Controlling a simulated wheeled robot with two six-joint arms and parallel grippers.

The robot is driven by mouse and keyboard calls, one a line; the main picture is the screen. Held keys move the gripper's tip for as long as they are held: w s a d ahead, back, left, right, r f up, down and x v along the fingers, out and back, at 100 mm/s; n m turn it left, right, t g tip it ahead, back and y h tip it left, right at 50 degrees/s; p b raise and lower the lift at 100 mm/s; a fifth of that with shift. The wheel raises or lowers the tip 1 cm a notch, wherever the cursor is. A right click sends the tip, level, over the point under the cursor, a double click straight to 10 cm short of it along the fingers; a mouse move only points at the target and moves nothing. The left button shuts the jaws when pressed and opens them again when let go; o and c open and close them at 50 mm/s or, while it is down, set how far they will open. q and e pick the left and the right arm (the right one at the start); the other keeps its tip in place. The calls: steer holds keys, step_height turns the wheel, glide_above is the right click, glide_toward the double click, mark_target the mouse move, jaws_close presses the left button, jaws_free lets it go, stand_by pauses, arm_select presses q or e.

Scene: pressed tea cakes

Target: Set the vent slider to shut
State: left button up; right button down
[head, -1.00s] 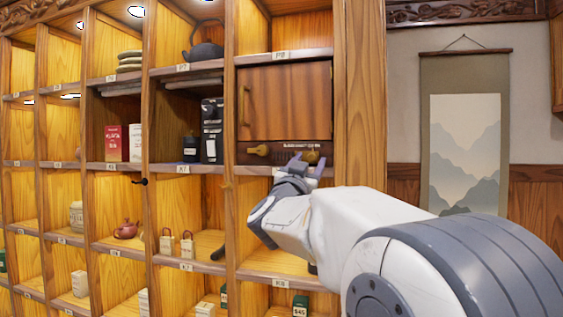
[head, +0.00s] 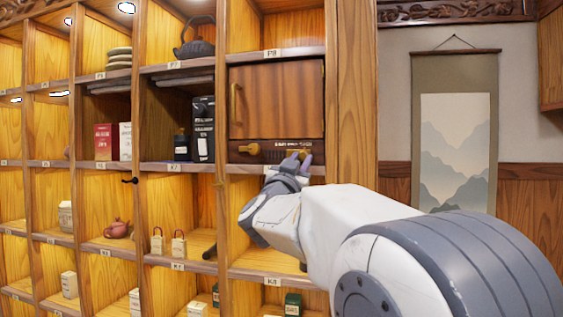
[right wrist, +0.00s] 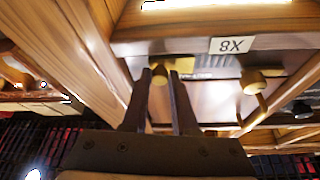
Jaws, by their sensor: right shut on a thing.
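A dark panel (head: 273,148) lies under a closed wooden door. The vent slider's brass knob (head: 304,153) sits at the panel's right end, mostly covered by my gripper. My right gripper (head: 299,160) is at this knob. In the right wrist view, upside down, the two dark fingers (right wrist: 160,78) stand on either side of the brass knob (right wrist: 160,72), shut on it. A second brass knob (head: 250,149) is at the panel's left end; it also shows in the right wrist view (right wrist: 254,82). The panel's lettering is too small to read. My left gripper is out of view.
The wooden door (head: 277,99) with a brass handle is above the panel. A shelf edge (head: 272,168) runs just below it, over an open compartment. A thick wooden post (head: 350,90) is to the right.

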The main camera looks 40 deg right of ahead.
stand_by(0.7)
steer(key=w+a, duration=0.2)
steer(key=w+a+p, duration=0.1)
steer(key=w, duration=0.1)
steer(key=shift+w+a+r, duration=0.1)
steer(key=shift+w+a, duration=0.15)
steer(key=shift+a, duration=0.15)
steer(key=shift+w+a, duration=0.15)
steer(key=shift+a, duration=0.05)
steer(key=c, duration=0.9)
jaws_free()
steer(key=shift+o, duration=1.1)
steer(key=shift+w+a, duration=0.1)
steer(key=shift+w, duration=0.05)
